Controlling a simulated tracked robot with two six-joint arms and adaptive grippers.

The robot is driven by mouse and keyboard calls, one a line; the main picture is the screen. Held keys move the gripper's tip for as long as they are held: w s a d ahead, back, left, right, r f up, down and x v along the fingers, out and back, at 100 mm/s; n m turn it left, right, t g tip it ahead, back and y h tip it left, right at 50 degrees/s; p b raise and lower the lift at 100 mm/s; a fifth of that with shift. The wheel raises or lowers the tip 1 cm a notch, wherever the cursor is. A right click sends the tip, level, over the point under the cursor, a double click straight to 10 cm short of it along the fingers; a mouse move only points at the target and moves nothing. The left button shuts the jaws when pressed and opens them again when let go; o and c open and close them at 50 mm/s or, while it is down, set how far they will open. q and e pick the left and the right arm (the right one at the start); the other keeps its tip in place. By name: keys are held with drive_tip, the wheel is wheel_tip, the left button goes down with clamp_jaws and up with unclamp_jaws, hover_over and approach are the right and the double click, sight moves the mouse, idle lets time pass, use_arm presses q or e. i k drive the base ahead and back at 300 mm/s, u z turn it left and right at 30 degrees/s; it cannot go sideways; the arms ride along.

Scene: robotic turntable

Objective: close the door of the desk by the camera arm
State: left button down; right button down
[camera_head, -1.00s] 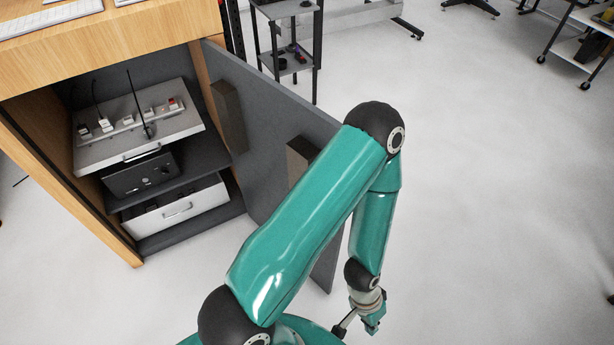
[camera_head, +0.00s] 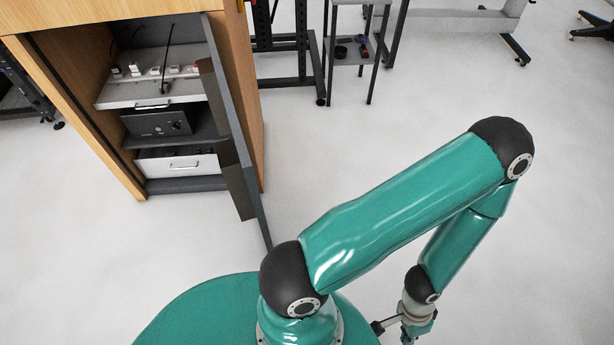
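The desk (camera_head: 248,80) is a wooden cabinet at the upper left, its front opening uncovered. Its dark grey door (camera_head: 232,110) is open, hinged at the right side and jutting toward me, seen nearly edge-on. Dark blocks (camera_head: 237,178) stick out from its inner face. The door's lower end is partly hidden by my arm's shoulder. My teal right arm rises from the bottom middle, bends at the upper right and comes down to the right gripper (camera_head: 404,328) at the bottom edge, apart from the door. Its fingers are small and partly cut off. My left gripper is out of view.
Inside the desk are a white-grey tray with switches (camera_head: 155,92), a black box (camera_head: 160,122) and a white drawer (camera_head: 180,163). A black shelf stand (camera_head: 350,52) stands behind at the upper middle. The pale floor right of the door is clear.

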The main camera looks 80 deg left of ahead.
sight(235, 164)
drive_tip(key=z, duration=0.1)
drive_tip(key=i, duration=1.2)
drive_tip(key=u, duration=1.95)
drive_tip(key=i, duration=0.2)
drive_tip(key=u, duration=2.3)
drive_tip(key=i, duration=0.55)
drive_tip(key=u, duration=0.55)
drive_tip(key=k, duration=0.1)
drive_tip(key=u, duration=0.25)
